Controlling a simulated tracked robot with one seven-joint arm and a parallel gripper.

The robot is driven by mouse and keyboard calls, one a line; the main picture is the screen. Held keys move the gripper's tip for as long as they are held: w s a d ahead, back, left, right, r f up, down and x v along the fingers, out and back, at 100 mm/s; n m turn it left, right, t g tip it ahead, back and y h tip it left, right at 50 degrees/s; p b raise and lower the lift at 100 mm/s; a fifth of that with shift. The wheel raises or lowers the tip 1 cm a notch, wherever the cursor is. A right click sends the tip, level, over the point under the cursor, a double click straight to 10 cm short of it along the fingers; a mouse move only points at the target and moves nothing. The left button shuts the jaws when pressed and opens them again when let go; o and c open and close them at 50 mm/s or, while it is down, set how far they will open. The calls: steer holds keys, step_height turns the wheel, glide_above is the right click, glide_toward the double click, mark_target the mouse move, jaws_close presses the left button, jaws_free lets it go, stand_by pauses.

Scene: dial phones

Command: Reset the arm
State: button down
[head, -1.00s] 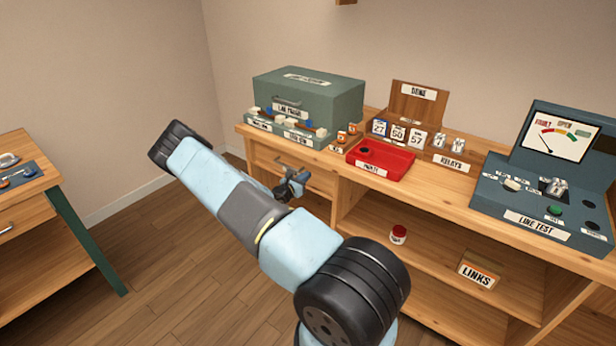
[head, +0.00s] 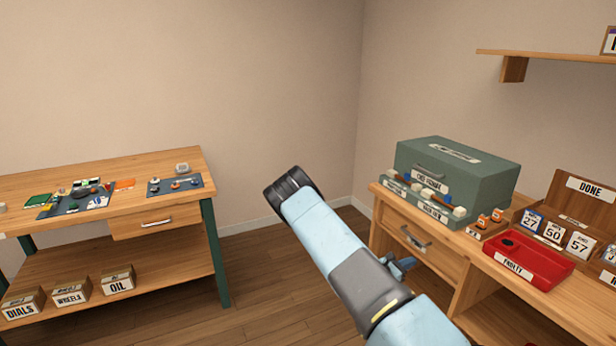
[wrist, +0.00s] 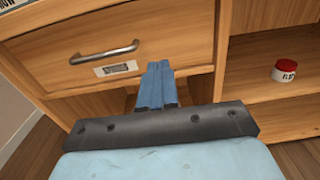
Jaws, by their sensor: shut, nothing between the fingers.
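My arm, pale blue with dark joints, reaches across the lower middle of the head view. My gripper (head: 402,266) shows there only in small part, behind the arm and in front of the right bench's drawer. In the wrist view my gripper (wrist: 157,84) has its blue fingers together, with nothing between them. The fingers point toward the wooden drawer front (wrist: 130,50) with its metal handle (wrist: 104,53). I cannot tell the exact gap between fingertips and drawer, but no contact shows.
A green case (head: 460,178), a red FAULTY tray (head: 520,258) and a DONE rack (head: 575,205) stand on the right bench. A left bench (head: 150,220) holds small parts on mats. Open floor (head: 270,285) lies between the benches. A red-lidded jar (wrist: 286,70) sits on a shelf.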

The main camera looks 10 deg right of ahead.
steer(key=s+a+r+m+g+y, duration=0.25)
steer(key=s+r+m, duration=0.2)
steer(key=r, duration=0.45)
steer(key=s+a+r+m+g+y, duration=0.2)
steer(key=s+a+r+m+y, duration=0.15)
steer(key=r+m, duration=0.45)
steer(key=s+a+r+m+g+y, duration=0.25)
steer(key=s+r, duration=0.25)
steer(key=r, duration=0.6)
steer(key=s+a+r+m+t+y, duration=0.3)
steer(key=s+a+r, duration=0.4)
steer(key=s+r, duration=0.3)
steer(key=s+a+r+m+t+y, duration=0.3)
steer(key=s+a+r, duration=0.5)
steer(key=s, duration=0.5)
steer(key=r+t+y, duration=0.1)
steer(key=y, duration=0.1)
steer(key=shift+a+r+y, duration=0.25)
steer(key=shift+r+y, duration=0.1)
steer(key=shift+r, duration=0.05)
